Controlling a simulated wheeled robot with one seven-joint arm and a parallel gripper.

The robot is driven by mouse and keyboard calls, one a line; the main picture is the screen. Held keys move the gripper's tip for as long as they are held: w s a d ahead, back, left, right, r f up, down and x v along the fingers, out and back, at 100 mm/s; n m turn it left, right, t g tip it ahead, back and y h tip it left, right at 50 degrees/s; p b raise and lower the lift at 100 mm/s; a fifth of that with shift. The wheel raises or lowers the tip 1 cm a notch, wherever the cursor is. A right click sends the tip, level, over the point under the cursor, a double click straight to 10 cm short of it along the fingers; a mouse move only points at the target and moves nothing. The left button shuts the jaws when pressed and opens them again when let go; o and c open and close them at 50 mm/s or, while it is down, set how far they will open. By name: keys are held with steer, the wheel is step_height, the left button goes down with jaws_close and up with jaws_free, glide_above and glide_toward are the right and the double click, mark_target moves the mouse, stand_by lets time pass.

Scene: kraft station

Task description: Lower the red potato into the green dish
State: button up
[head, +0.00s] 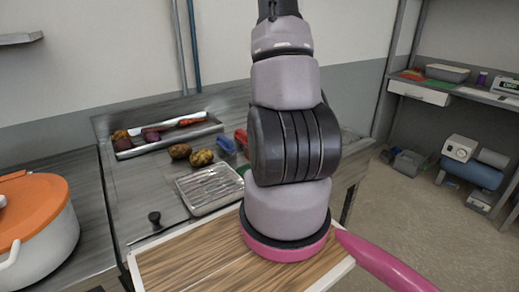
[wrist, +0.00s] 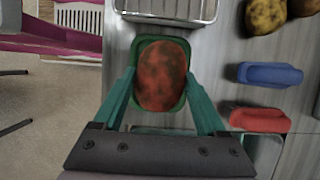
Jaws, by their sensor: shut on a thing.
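The red potato (wrist: 162,76) is mottled red-brown and sits between the teal fingers of my gripper (wrist: 160,84), which is shut on it. The green dish (wrist: 181,46) lies directly behind the potato in the wrist view, its rim showing around the potato's far end and sides. I cannot tell whether the potato touches the dish floor or hangs above it. In the head view only a sliver of the green dish (head: 243,171) shows beside my arm; my gripper and the red potato are hidden there.
A ribbed metal tray (head: 210,188) is close beside the dish. Two yellow-brown potatoes (head: 201,158), a blue object (wrist: 268,74) and a red object (wrist: 260,119) lie nearby. A long trough (head: 168,137) holds vegetables at the back. An orange-lidded pot (head: 38,215) stands left.

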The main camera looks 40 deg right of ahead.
steer(key=shift+f, duration=2.3)
stand_by(1.0)
steer(key=o, duration=1.4)
steer(key=v, duration=1)
steer(key=shift+d+r, duration=0.25)
steer(key=shift+r, duration=0.1)
steer(key=w+a+r+n+t+h, duration=0.1)
steer(key=w+a+r+n, duration=0.15)
steer(key=a+r, duration=0.35)
steer(key=w+a+r+n+t, duration=0.1)
steer(key=a+r+n, duration=0.3)
steer(key=r, duration=0.4)
steer(key=s+a+r+n+t+h, duration=0.1)
steer(key=s+a+r+n+t, duration=0.4)
steer(key=a+r, duration=0.7)
step_height(320, 180, up, 2)
steer(key=shift+s+n, duration=1.05)
steer(key=shift+n, duration=0.1)
